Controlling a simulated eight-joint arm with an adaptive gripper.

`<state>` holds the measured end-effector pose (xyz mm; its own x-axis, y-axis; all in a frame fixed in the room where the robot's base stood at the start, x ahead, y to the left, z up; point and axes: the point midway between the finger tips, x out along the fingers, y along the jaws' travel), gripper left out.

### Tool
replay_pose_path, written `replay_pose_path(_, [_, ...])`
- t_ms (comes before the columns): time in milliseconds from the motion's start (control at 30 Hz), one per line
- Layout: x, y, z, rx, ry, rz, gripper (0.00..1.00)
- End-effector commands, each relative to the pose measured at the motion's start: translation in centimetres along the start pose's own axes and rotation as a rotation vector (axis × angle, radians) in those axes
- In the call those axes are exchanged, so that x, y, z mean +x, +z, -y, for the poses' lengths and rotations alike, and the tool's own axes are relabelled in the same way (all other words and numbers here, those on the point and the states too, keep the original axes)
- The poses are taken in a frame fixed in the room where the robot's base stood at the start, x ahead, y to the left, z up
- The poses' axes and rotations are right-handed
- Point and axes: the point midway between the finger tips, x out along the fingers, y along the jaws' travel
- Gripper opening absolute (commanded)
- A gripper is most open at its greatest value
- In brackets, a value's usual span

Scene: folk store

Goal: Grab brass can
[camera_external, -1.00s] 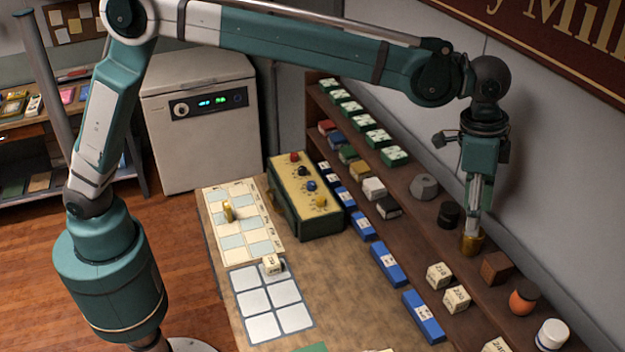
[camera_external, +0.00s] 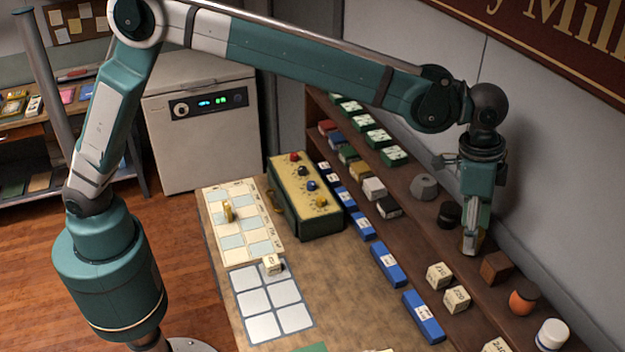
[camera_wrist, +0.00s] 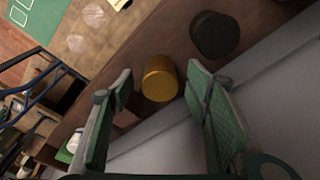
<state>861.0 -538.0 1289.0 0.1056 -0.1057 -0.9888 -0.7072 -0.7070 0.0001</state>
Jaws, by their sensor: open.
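The brass can (camera_wrist: 159,78) is a short gold cylinder on the brown wall shelf. In the wrist view it lies between the fingertips of my gripper (camera_wrist: 160,74). The two green fingers are open, one on each side of the can. I cannot tell whether either touches it. In the external view my gripper (camera_external: 470,246) points down at the shelf. The can (camera_external: 482,241) is mostly hidden behind the fingers there.
A black round object (camera_external: 449,214) stands beside the can, also in the wrist view (camera_wrist: 215,34). A brown block (camera_external: 496,267) is on the other side. The wall (camera_external: 560,200) is close behind. A small brass piece (camera_external: 228,210) stands on the board at left.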

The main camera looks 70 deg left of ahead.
Motion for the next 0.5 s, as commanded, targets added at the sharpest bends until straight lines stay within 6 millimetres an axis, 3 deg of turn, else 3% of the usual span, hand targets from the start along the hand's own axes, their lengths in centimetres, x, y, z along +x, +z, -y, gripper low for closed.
replay_pose_path(200, [2.0,0.0,0.0,0.000,0.000,0.000,0.47])
replay_pose_path(500, [2.4,0.0,0.0,0.000,0.000,0.000,0.47])
